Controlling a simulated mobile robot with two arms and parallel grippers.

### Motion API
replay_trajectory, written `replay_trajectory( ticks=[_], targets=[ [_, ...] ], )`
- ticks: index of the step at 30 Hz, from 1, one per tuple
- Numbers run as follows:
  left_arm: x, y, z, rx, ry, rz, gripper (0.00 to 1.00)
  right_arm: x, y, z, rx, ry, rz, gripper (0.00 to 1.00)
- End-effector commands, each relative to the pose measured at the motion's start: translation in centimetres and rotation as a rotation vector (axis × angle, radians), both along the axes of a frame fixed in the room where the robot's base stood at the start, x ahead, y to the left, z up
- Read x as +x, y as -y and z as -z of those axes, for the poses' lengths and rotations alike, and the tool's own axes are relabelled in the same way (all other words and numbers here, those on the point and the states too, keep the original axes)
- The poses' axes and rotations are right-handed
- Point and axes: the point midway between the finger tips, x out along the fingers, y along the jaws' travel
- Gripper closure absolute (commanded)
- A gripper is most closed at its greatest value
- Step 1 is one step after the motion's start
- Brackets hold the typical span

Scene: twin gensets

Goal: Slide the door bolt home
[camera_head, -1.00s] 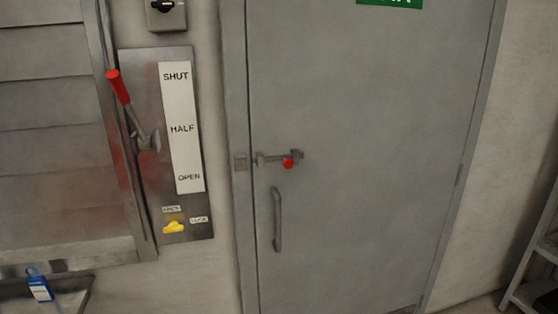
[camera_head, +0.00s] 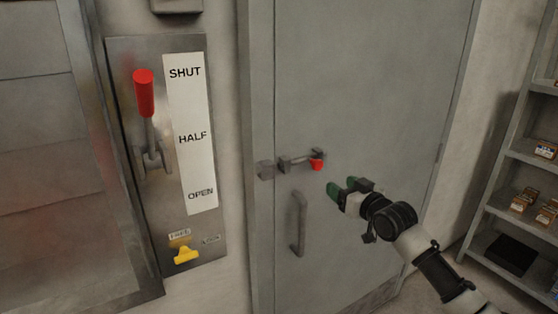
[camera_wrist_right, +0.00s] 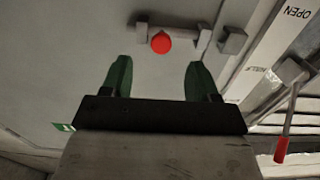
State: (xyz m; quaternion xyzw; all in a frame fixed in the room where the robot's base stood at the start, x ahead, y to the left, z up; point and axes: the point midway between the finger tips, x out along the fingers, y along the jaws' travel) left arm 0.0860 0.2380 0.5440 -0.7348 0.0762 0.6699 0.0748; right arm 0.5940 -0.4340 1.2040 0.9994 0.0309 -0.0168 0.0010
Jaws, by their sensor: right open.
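The door bolt (camera_head: 298,161) is a grey bar with a red knob (camera_head: 317,165), mounted across the left part of the grey door (camera_head: 375,80). A keeper block (camera_head: 265,169) sits on the frame to its left, and a gap shows between the bar and the block. My right gripper (camera_head: 345,189) has green fingers and is open and empty, just right of and below the knob. In the right wrist view the red knob (camera_wrist_right: 161,42) lies beyond and between the open fingertips (camera_wrist_right: 155,72), not touching them. My left gripper is not in view.
A vertical door handle (camera_head: 298,224) is below the bolt. Left of the door is a panel with a red lever (camera_head: 143,93) and a yellow knob (camera_head: 185,253). Shelves (camera_head: 510,190) with small boxes stand at the right.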

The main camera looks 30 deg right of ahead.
Motion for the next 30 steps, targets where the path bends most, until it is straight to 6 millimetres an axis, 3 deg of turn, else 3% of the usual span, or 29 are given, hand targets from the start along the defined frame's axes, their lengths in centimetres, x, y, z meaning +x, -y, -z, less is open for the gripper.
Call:
replay_trajectory(
  ticks=[1,5,14,21,30],
  targets=[
    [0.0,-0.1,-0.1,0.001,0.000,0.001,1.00,-0.1,-0.2,-1.2,-0.004,0.016,-0.008,0.40],
    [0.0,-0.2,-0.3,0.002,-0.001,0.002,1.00,0.2,-0.4,-2.2,-0.002,0.030,-0.018,0.40],
    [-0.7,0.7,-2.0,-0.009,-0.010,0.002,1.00,4.9,-0.8,-2.4,-0.001,0.030,-0.016,0.40],
    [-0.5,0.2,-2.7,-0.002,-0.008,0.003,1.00,8.7,-1.1,-2.2,-0.003,0.030,-0.017,0.40],
    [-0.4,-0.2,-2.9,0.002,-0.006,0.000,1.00,10.5,-1.3,-1.9,-0.004,0.028,-0.018,0.40]
  ],
)
